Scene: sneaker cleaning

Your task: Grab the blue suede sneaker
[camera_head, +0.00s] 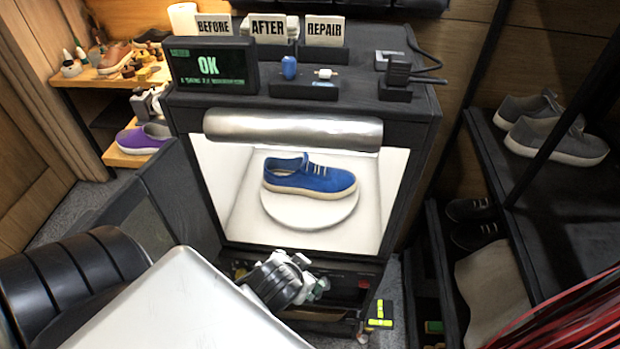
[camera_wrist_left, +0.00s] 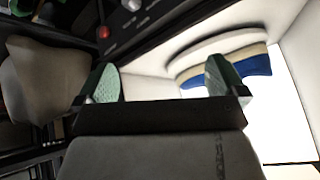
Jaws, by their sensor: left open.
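The blue suede sneaker (camera_head: 309,178) stands upright on a round white platform (camera_head: 310,212) inside a lit white box in the head view. Its toe points right. In the left wrist view the sneaker (camera_wrist_left: 240,67) shows only in part, behind the right fingertip. My left gripper (camera_head: 312,282) is in front of and below the box opening, apart from the sneaker. In the left wrist view its two green-padded fingers (camera_wrist_left: 165,84) are spread with nothing between them. My right gripper is not in view.
The box has dark side walls and a metal roller (camera_head: 292,131) across its top front. A purple shoe (camera_head: 146,138) sits on a low shelf at left. Grey sneakers (camera_head: 556,140) stand on a rack at right. A dark screen reading OK (camera_head: 211,66) is on top.

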